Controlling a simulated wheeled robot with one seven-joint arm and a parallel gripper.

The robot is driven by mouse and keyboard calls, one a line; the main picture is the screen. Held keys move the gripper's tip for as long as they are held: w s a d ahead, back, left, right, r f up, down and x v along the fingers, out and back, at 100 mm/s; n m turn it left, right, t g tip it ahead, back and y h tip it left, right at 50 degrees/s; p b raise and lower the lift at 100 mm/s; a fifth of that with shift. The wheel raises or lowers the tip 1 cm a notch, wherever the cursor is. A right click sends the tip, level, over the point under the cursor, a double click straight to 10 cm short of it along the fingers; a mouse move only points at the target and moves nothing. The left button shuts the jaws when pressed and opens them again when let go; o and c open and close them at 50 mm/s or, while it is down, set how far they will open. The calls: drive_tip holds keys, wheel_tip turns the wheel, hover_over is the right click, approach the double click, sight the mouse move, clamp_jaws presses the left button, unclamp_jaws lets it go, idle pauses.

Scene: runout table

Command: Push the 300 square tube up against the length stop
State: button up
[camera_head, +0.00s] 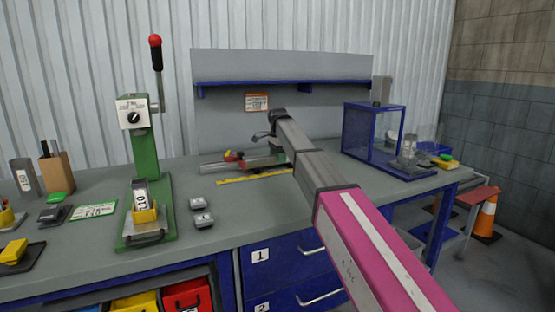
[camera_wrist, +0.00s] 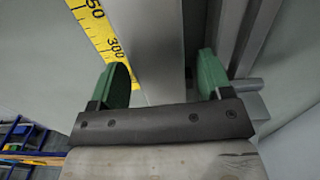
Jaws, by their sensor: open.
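In the wrist view, a plain grey square tube (camera_wrist: 160,40) runs lengthwise between the two green fingertips of my gripper (camera_wrist: 163,75). The gripper is open and straddles the tube; I cannot tell whether either finger touches it. The yellow scale (camera_wrist: 92,22) lies left of the tube, with its 300 mark near the left finger. In the head view, the scale (camera_head: 235,180) lies along the front of the runout. A small red-topped piece (camera_head: 232,156) sits on the runout and may be the length stop. My arm hides much of the runout's right part.
A green lever press (camera_head: 145,185) stands to the left, with two small grey blocks (camera_head: 202,219) right of it. A blue-framed clear box (camera_head: 373,133) stands at the right. A grey rail (camera_wrist: 232,35) lies right of the tube.

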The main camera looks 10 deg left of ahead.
wheel_tip(320, 180, up, 10)
drive_tip(key=shift+r, duration=0.1)
idle(0.5)
